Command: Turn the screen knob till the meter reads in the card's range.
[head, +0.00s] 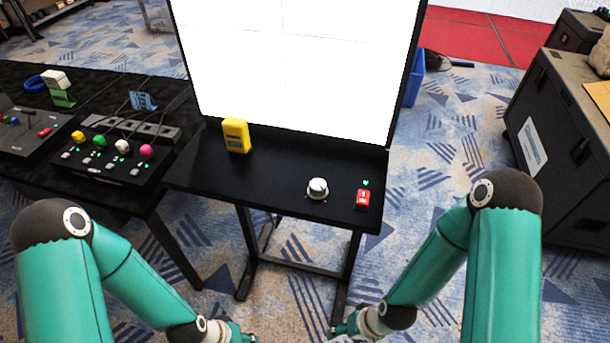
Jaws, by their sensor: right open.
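The white screen knob (317,188) sits on the right part of the black table under the big white screen (300,60). A yellow handheld meter (236,135) stands upright at the table's back left; its reading is too small to tell. I cannot make out a card with a range. My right gripper (342,330) is open and empty at the bottom edge, below and in front of the table, apart from the knob. My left gripper (243,336) is partly cut off by the bottom edge, and its jaws are unclear.
On the left table are control boxes with coloured knobs (100,142), a green card (62,99) and a blue card (143,101). A black case (560,130) stands at the right.

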